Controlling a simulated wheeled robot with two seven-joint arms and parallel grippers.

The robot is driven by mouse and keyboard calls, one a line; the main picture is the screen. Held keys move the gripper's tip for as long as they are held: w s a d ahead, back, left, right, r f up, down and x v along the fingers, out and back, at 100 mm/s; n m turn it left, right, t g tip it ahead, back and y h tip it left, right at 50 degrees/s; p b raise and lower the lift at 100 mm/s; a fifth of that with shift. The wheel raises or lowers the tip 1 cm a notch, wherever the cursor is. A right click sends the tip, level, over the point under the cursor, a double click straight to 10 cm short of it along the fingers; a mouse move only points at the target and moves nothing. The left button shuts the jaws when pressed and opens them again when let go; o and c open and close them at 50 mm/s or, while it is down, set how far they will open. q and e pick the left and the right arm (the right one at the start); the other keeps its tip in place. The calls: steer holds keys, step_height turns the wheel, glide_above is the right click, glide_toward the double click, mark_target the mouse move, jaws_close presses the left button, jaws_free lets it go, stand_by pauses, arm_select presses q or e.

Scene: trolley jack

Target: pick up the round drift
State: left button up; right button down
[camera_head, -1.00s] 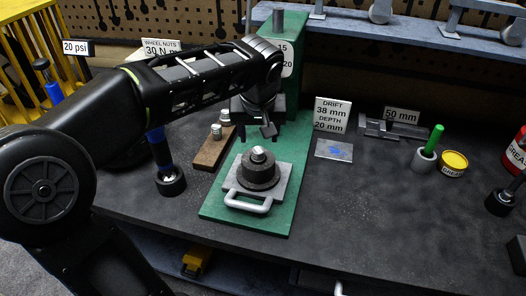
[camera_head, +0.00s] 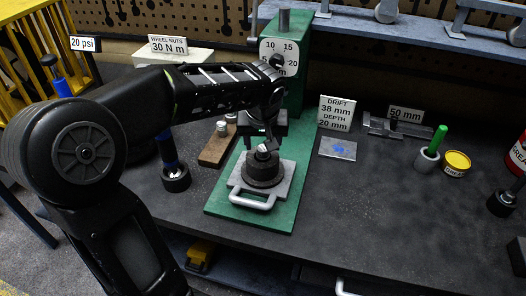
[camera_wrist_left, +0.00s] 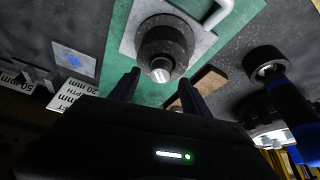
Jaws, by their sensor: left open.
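The round drift (camera_head: 264,152) is a short silvery metal cylinder standing upright in a dark round block (camera_head: 264,174) on the press's grey plate. In the left wrist view the bright end of the drift (camera_wrist_left: 160,73) shows just beyond the fingers, with the dark block around it. My left gripper (camera_head: 262,143) is open, pointing down close over the drift, and partly hides its top in the head view. In the left wrist view its two fingers (camera_wrist_left: 159,92) are apart with nothing held between them. My right gripper is not seen.
The grey plate (camera_head: 288,183) has a front handle and lies on the green press base (camera_head: 223,206). A brown wooden block (camera_head: 212,154) and a blue-handled tool (camera_head: 175,180) stand at left. A small plate (camera_head: 338,149) lies at right. The bench's front right is clear.

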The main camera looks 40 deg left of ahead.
arm_select(q)
steer(key=shift+x, duration=1.1)
steer(key=shift+c, duration=0.4)
jaws_close()
stand_by(0.5)
